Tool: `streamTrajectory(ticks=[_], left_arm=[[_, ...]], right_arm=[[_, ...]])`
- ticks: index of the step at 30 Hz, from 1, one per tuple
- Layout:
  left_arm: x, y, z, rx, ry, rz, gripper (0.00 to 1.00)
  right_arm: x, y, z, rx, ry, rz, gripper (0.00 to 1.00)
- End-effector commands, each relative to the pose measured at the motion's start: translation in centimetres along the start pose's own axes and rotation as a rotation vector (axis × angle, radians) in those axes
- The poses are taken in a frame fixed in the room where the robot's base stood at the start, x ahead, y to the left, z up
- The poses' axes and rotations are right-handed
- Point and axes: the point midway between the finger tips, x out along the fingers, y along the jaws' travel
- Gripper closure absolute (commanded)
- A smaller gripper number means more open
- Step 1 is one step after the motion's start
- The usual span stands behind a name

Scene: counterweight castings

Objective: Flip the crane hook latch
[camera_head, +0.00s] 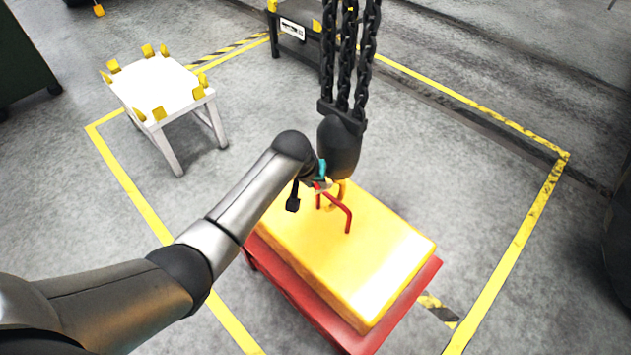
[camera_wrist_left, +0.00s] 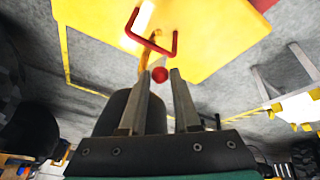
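The black hook block (camera_head: 340,147) hangs on chains above a yellow casting (camera_head: 375,262) with a red bail handle (camera_head: 348,215). The yellow hook (camera_head: 339,194) hangs below the block by the bail, and it also shows in the left wrist view (camera_wrist_left: 144,62). Whether the hook passes through the bail I cannot tell. My left gripper (camera_head: 326,187) is at the hook, partly hidden by its wrist. In the left wrist view its two fingers (camera_wrist_left: 162,80) are apart, with a small red ball (camera_wrist_left: 160,74), apparently the latch knob, between their tips. My right gripper is out of view.
The casting rests on a red stand (camera_head: 310,312). A white table (camera_head: 158,90) with yellow blocks stands at the left, and a dark table (camera_head: 295,38) at the back. Black chains (camera_head: 348,60) rise above the block.

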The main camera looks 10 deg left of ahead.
Motion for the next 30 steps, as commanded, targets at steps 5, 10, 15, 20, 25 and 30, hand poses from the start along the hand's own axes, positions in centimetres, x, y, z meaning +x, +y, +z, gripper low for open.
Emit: streamTrajectory(ticks=[5,10,15,20,25,30], left_arm=[[0.00,0.00,0.02,0.000,0.000,0.000,0.91],[0.01,0.00,0.03,0.000,-0.001,0.000,1.00],[0.01,-0.01,0.04,0.000,-0.001,0.000,1.00],[0.01,-0.01,0.04,0.000,-0.001,0.000,1.00],[0.01,-0.02,0.05,0.000,-0.001,0.000,1.00],[0.02,-0.02,0.05,0.000,-0.001,0.000,1.00]], right_arm=[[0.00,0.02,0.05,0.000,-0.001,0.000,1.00],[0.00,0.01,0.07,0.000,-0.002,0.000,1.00],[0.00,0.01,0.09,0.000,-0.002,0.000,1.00],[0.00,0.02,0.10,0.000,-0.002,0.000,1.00],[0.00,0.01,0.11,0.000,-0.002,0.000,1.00],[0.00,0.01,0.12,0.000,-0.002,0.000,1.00]])
